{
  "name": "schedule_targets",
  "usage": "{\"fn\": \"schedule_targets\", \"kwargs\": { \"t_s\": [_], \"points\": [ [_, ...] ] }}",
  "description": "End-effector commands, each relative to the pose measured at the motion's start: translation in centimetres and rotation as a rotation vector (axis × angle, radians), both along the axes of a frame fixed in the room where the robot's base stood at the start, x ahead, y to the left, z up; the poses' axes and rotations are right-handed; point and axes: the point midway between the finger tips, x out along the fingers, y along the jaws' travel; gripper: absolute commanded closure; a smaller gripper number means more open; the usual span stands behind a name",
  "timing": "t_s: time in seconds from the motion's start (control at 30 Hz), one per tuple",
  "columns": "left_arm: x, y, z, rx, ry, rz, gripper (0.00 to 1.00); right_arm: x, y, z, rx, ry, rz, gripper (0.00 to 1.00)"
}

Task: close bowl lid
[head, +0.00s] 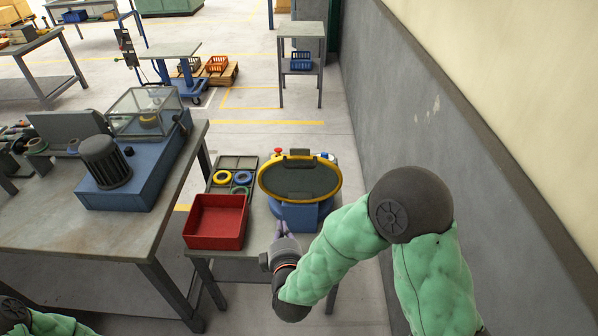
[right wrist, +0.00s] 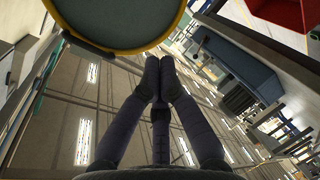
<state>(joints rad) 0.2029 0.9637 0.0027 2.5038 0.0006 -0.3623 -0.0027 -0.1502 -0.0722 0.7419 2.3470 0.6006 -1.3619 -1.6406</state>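The bowl lid (head: 300,180) is a dark grey oval with a yellow rim above a blue base (head: 300,214) on the small table. I cannot tell how far it is tilted. Small dark tabs sit at its far and near edges. In the right wrist view the round yellow-rimmed part (right wrist: 118,22) fills the upper left. My right gripper (head: 282,229) is low in front of the blue base, below the lid's near edge. In the right wrist view its fingertips (right wrist: 160,84) are together with nothing between them, apart from the rim. My left gripper is out of view.
A red bin (head: 216,222) and a tray (head: 223,163) with coloured rings are left of the base. A workbench (head: 50,228) with a blue machine (head: 135,175) stands further left. A grey wall (head: 440,130) closes off the right side.

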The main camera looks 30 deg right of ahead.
Motion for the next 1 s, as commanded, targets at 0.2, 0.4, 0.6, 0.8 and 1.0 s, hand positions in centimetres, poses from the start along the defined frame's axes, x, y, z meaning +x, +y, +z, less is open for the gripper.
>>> {"fn": "schedule_targets", "kwargs": {
  "t_s": [0.2,0.4,0.6,0.8,1.0],
  "points": [
    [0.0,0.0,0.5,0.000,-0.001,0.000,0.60,-2.1,-2.2,6.2,-0.292,-0.076,-0.088,1.00],
    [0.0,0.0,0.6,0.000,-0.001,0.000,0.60,-3.1,-3.0,8.0,-0.400,-0.082,-0.134,1.00],
    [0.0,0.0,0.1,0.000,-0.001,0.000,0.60,-1.8,-4.1,8.0,-0.409,-0.081,-0.141,1.00],
    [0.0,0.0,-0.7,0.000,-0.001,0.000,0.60,1.2,-6.0,8.0,-0.408,-0.082,-0.141,1.00],
    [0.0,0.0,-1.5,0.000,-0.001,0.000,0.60,4.4,-7.9,8.0,-0.407,-0.083,-0.141,1.00]
  ]
}}
